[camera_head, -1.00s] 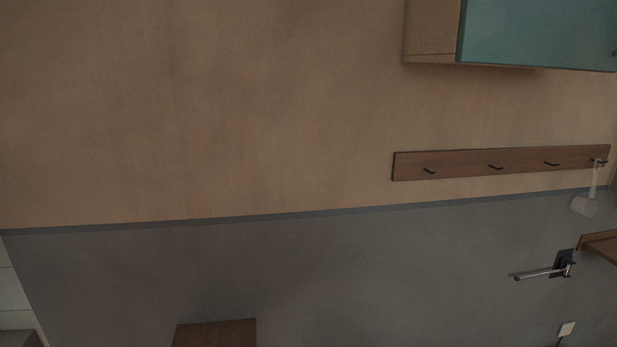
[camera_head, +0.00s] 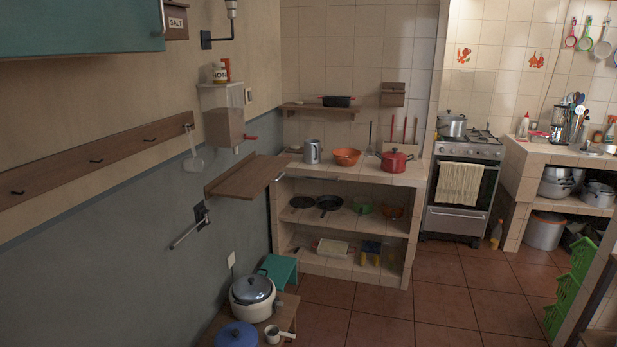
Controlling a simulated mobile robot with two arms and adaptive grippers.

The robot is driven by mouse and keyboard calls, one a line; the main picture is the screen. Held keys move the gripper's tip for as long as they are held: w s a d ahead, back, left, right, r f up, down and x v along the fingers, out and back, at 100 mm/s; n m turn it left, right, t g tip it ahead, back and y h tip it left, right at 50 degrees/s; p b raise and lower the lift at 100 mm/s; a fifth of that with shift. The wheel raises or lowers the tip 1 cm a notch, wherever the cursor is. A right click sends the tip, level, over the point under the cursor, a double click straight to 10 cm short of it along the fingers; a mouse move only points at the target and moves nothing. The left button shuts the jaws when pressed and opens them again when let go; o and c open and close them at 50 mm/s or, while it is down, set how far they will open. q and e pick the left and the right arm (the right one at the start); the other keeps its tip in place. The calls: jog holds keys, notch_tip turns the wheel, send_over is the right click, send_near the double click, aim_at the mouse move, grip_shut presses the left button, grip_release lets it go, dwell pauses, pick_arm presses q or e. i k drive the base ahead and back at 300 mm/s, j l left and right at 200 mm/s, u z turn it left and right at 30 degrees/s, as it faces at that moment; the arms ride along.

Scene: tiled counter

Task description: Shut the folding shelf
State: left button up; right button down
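The folding shelf (camera_head: 247,177) is a brown wooden board on the left wall, just left of the tiled counter. Its board sticks out roughly level from the wall, so it stands open. A dark wall bracket with a metal bar (camera_head: 188,232) is below it and to its left. The bar points out from the wall, and I cannot tell whether it touches the board. Neither of my grippers is in view.
The tiled counter (camera_head: 345,174) holds a kettle (camera_head: 312,152), an orange bowl (camera_head: 346,157) and a red pot (camera_head: 394,161). A white pot (camera_head: 254,303) stands on a low wooden stand below the shelf. A stove (camera_head: 463,190) is further back. Tiled floor (camera_head: 400,312) is open at centre right.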

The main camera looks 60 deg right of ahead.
aim_at(249, 181)
jog(key=z, duration=1.65)
jog(key=i+l+u, duration=0.15)
jog(key=i+u, duration=0.3)
jog(key=i+l+u, duration=0.25)
jog(key=u, duration=0.25)
